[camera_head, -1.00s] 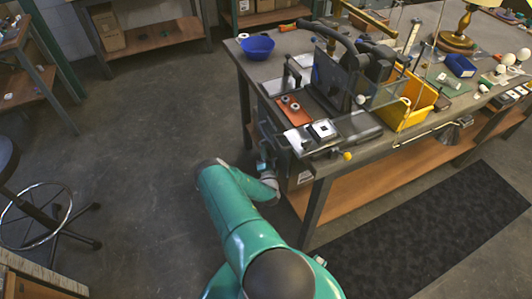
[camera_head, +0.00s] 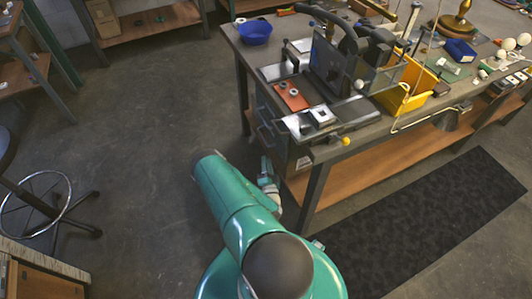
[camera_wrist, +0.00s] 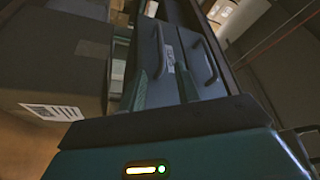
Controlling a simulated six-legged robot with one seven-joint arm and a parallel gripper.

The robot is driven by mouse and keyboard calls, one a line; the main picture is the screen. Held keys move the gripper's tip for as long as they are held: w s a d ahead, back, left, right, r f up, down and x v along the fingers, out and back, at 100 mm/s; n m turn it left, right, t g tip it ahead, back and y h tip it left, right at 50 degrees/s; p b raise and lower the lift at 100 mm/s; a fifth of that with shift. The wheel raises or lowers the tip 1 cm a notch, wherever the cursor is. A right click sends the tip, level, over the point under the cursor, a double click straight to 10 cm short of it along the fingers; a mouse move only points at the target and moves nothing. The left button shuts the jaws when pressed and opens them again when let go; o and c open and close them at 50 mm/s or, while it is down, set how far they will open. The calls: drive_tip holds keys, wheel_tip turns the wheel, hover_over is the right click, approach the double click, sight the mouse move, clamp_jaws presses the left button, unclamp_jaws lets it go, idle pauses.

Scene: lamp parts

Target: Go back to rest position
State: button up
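My arm shows in the head view as a green, thick link reaching forward over the floor, left of the workbench's front corner. My gripper (camera_head: 267,172) is a small part at the arm's far end, low beside the bench leg and drawers. It is partly hidden by my arm. In the wrist view two dark fingers (camera_wrist: 151,75) stand apart, with a gap between them and nothing held there. Behind the fingers are grey drawers with dark handles (camera_wrist: 203,55).
A cardboard box (camera_wrist: 60,60) is close at left. A stool (camera_head: 42,205) stands left. Grey floor between is clear.

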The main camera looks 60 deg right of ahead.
drive_tip(key=shift+v, duration=0.75)
